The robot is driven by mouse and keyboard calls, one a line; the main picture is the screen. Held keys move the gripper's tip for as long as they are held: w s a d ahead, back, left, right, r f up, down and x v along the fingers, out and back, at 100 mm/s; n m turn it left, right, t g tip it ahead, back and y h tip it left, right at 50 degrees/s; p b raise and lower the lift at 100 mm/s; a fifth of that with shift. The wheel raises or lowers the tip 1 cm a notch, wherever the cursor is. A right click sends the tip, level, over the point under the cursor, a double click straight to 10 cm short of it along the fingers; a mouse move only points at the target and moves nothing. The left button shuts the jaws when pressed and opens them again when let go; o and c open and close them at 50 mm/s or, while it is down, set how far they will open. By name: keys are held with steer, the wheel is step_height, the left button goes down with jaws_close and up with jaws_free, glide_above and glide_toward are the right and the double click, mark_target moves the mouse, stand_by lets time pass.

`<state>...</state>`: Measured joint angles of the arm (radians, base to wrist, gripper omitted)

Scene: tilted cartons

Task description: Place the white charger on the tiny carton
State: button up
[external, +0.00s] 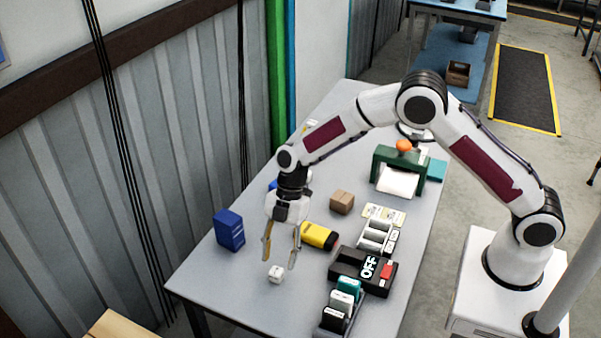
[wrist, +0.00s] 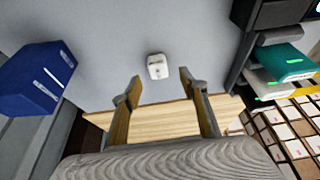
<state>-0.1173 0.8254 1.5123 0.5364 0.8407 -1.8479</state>
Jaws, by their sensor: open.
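The white charger (external: 276,274) is a small white block on the grey table, near its front-left part. In the wrist view the charger (wrist: 157,66) lies on the table just beyond the fingertips, roughly centred between them. My gripper (external: 280,258) points down with its fingers spread, close above the charger; the wrist view shows the open, empty fingers (wrist: 160,88). The tiny carton (external: 342,202) is a small brown box on the table, behind and to the right of my gripper. The carton is not visible in the wrist view.
A blue box (external: 229,230) stands left of my gripper. A yellow and black item (external: 319,236) lies just right of it. A dark case marked OFF (external: 363,271) and a holder with teal and white items (external: 340,306) stand at right. The table around the charger is clear.

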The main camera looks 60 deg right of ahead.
mark_target(276, 270)
steer(key=shift+x, duration=2.6)
steer(key=shift+w, duration=0.1)
steer(key=shift+c, duration=0.4)
jaws_close()
